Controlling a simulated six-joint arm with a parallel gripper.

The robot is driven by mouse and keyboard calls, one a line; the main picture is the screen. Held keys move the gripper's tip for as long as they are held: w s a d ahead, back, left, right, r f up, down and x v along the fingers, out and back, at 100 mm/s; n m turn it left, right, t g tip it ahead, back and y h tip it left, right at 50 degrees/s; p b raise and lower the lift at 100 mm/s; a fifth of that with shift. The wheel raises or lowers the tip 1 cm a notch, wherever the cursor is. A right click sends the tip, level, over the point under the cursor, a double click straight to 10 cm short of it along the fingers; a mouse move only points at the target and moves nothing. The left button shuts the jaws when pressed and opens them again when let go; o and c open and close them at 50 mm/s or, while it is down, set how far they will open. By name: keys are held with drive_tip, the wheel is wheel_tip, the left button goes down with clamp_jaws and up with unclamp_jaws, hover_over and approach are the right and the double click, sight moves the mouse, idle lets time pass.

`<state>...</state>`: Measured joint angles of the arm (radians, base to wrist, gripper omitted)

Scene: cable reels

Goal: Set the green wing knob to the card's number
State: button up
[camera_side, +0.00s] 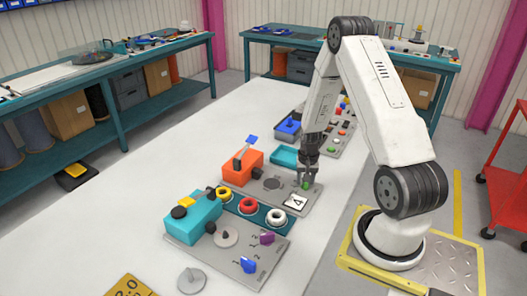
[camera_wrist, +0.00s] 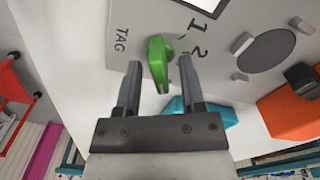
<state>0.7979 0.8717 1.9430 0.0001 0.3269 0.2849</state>
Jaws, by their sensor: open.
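The green wing knob (camera_wrist: 158,60) stands on a grey panel (camera_wrist: 125,20), its long wing running nearly up and down in the wrist view. It also shows as a small green spot in the side view (camera_side: 306,185). The numbers 1 and 2 are printed up and right of it, and "TAG" to its left. My gripper (camera_wrist: 160,66) is open, with one finger on each side of the knob; contact is not clear. The white card (camera_side: 296,202) shows a dark figure that looks like a 4; only its edge shows in the wrist view.
An orange box (camera_side: 243,170) with a blue lever stands left of the knob in the side view. A nearer panel carries a teal box (camera_side: 194,217), colored rings and purple (camera_side: 267,238) and blue (camera_side: 248,264) knobs. The white table is clear to the left.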

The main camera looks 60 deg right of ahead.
drive_tip(key=shift+r, duration=3.4)
